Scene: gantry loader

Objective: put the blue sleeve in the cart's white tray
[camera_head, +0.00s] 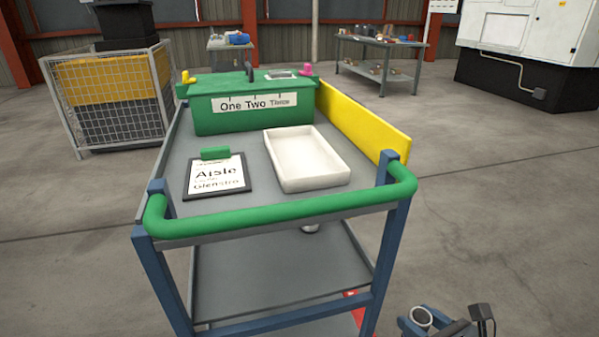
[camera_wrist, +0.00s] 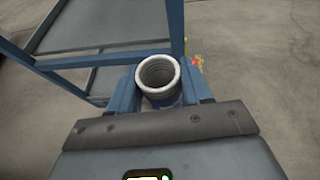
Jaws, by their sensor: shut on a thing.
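The cart's white tray (camera_head: 306,158) lies on the grey top deck of the cart, right of the clipboard, and looks empty. My gripper (camera_head: 430,322) is low at the bottom right of the head view, outside the cart and below its green handle. In the wrist view my gripper (camera_wrist: 160,92) is shut on the blue sleeve (camera_wrist: 158,76), with one finger on each side. The sleeve shows a pale round rim and a hollow ribbed inside, open end toward the camera. Its blue body is mostly hidden below the rim.
The cart's green handle (camera_head: 290,208) crosses its near end. On the deck stand a green box (camera_head: 240,117) labelled "One Two Three" and a clipboard (camera_head: 217,178). A yellow panel (camera_head: 365,125) borders the right side.

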